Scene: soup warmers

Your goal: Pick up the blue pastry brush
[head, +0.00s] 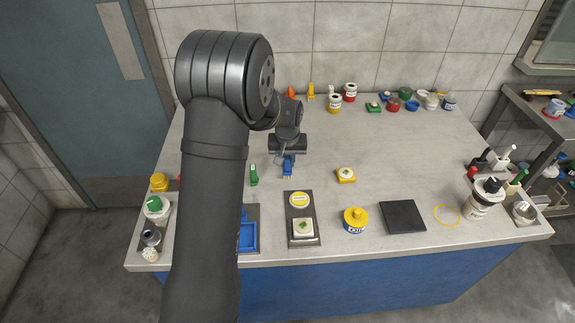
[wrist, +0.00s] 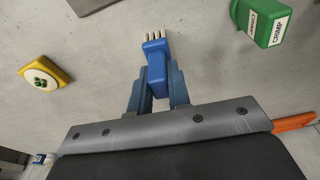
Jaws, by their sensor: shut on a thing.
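The blue pastry brush (wrist: 156,62) is between the two fingers of my gripper (wrist: 158,85) in the wrist view. Its pale bristles point away from the gripper over the grey counter. My gripper is shut on its blue body. In the head view the brush (head: 288,171) shows small below my gripper (head: 288,158), near the middle of the counter. I cannot tell whether the brush touches the counter. Part of it is hidden by the gripper.
A yellow block (head: 345,175) is to the right. A tray with two items (head: 302,239), a yellow-lidded tin (head: 355,220) and a black plate (head: 403,217) line the front. The middle right is clear.

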